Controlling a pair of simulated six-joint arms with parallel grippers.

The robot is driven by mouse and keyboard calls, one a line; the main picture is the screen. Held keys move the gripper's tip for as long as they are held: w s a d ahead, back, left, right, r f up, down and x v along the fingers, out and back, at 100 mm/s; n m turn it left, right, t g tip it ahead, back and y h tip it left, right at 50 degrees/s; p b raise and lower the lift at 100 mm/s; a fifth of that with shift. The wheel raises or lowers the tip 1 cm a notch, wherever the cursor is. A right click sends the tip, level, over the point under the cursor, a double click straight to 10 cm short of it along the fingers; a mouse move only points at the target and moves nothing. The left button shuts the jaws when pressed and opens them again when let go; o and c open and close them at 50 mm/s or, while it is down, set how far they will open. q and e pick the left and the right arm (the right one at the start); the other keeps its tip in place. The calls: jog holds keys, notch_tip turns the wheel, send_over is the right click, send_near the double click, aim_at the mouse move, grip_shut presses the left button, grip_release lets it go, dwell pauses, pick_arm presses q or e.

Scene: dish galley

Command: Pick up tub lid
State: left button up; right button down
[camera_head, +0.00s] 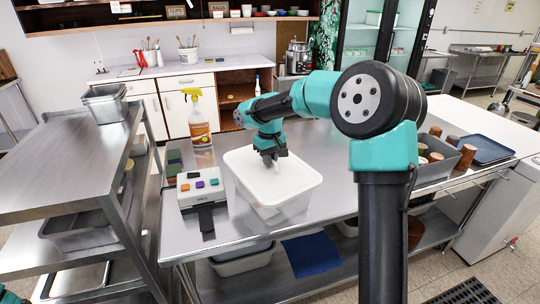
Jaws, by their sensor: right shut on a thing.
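The tub lid (254,178) is a white rectangle with rounded corners, lying over the clear tub (287,210) on the steel table. My right gripper (268,161) points down at the middle of the lid from above and is shut on it. The fingertips are small and dark here, so the exact grip is hard to see. I cannot tell whether the lid touches the tub rim or is slightly apart from it. My left gripper is not in view.
A spray bottle (198,120) and a white box with coloured buttons (201,187) stand left of the tub. A grey bin with brown cups (441,172) and a blue tray (484,150) sit at the right. A steel shelf rack (60,150) stands at the left.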

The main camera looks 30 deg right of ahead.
aim_at(269, 188)
jog(key=s+a, duration=0.2)
jog(key=s, duration=0.1)
jog(key=s+a, duration=0.2)
jog(key=s, duration=0.1)
jog(key=s+a+r, duration=0.1)
jog(key=s+a, duration=0.1)
jog(key=s, duration=0.1)
jog(key=shift+s, duration=0.3)
jog(key=shift+d, duration=0.15)
